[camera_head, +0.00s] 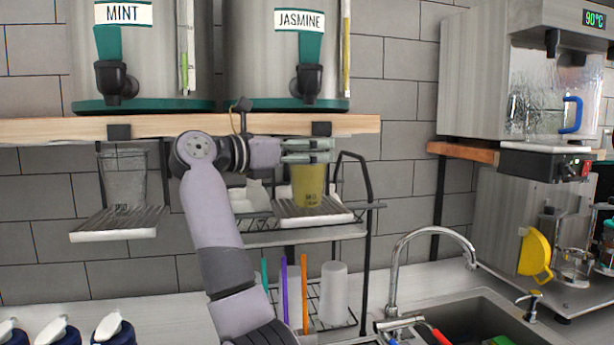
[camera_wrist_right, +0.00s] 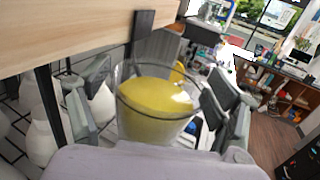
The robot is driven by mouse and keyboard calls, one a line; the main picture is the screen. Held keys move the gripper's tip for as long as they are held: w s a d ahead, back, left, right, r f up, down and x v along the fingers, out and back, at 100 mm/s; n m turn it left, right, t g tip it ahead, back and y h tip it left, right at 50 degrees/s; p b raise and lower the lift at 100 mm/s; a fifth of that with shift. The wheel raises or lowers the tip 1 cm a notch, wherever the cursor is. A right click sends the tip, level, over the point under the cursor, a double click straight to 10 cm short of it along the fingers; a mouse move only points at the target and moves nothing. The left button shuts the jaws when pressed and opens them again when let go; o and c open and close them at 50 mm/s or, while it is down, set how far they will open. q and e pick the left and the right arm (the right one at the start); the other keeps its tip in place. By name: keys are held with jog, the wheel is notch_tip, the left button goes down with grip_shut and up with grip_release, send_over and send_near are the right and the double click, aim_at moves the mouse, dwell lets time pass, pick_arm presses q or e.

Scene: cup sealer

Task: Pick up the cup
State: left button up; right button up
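A clear cup of yellow drink (camera_head: 309,186) stands upright on the drip tray (camera_head: 315,218) below the JASMINE dispenser. My right gripper (camera_head: 308,151) is level with the cup's upper part and hides its rim in the head view. In the right wrist view, the cup (camera_wrist_right: 155,110) sits between the two fingers of the right gripper (camera_wrist_right: 158,112). The fingers are spread on either side, with small gaps showing beside the cup. An empty-looking clear cup (camera_head: 122,178) stands on the tray (camera_head: 115,232) below the MINT dispenser. My left gripper is not in view.
A wooden shelf (camera_head: 60,130) holding the dispensers runs just above my right gripper. A wire rack (camera_head: 366,205) is close on the right. Upright straws (camera_head: 284,290) and a white cup stack (camera_head: 333,293) stand below. A faucet (camera_head: 395,280) and sink lie farther right.

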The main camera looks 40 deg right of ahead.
jog(key=shift+d, duration=0.1)
jog(key=shift+c, duration=1.2)
jog(key=c, duration=1.5)
